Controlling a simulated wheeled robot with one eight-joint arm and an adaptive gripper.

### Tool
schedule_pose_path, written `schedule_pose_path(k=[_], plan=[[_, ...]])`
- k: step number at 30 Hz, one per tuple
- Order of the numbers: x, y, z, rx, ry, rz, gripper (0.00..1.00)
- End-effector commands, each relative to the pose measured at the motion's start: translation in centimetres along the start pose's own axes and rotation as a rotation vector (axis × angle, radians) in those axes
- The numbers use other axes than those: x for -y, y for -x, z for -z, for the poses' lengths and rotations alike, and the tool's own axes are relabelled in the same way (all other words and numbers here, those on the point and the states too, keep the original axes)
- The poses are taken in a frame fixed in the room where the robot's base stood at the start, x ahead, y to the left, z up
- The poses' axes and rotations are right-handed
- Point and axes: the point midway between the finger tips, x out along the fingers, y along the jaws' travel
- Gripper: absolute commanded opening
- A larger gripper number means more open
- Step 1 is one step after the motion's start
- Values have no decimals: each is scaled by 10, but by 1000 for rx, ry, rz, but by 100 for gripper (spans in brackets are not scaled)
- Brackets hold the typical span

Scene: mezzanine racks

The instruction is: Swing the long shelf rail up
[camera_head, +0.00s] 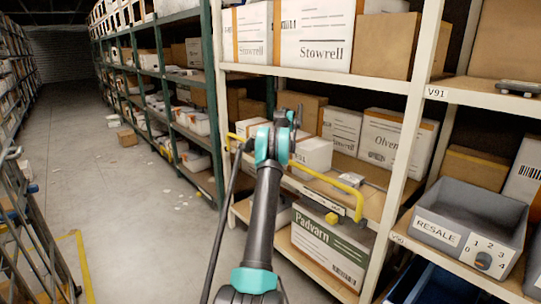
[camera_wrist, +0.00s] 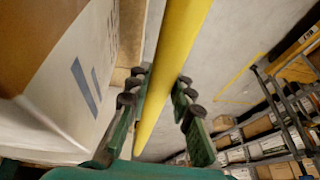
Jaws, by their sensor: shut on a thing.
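The long shelf rail is a yellow bar (camera_head: 325,179) along the front of the middle shelf in the head view. Its right end bends down at the shelf edge, and its middle is hidden behind my arm. In the wrist view the yellow rail (camera_wrist: 182,40) runs from the top down between the two fingers of my gripper (camera_wrist: 164,76). My gripper is shut on the rail, with a finger on either side. In the head view the fingers are hidden behind my arm.
White and brown boxes (camera_head: 312,153) stand on the shelf behind the rail. A large Padvarn box (camera_head: 325,245) sits on the shelf below. A cream upright (camera_head: 402,150) and a grey RESALE bin (camera_head: 452,229) are to the right. The aisle floor (camera_head: 125,215) at left is mostly clear.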

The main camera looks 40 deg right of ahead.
Motion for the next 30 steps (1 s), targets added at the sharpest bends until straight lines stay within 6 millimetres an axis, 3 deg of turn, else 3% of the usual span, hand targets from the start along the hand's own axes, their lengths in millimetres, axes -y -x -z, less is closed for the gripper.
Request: schedule_pose_path(k=[3, 4, 9, 20, 23, 30], plan=[[-4, 1, 0, -4, -3, -8, 0], [-4, 2, 0, -5, -3, -8, 23], [-3, 1, 0, -4, -3, -6, 43], [-2, 5, 0, -3, -2, -4, 43], [-2, 16, 0, -3, -3, -4, 43], [-2, 64, -1, -3, -3, -5, 43]])
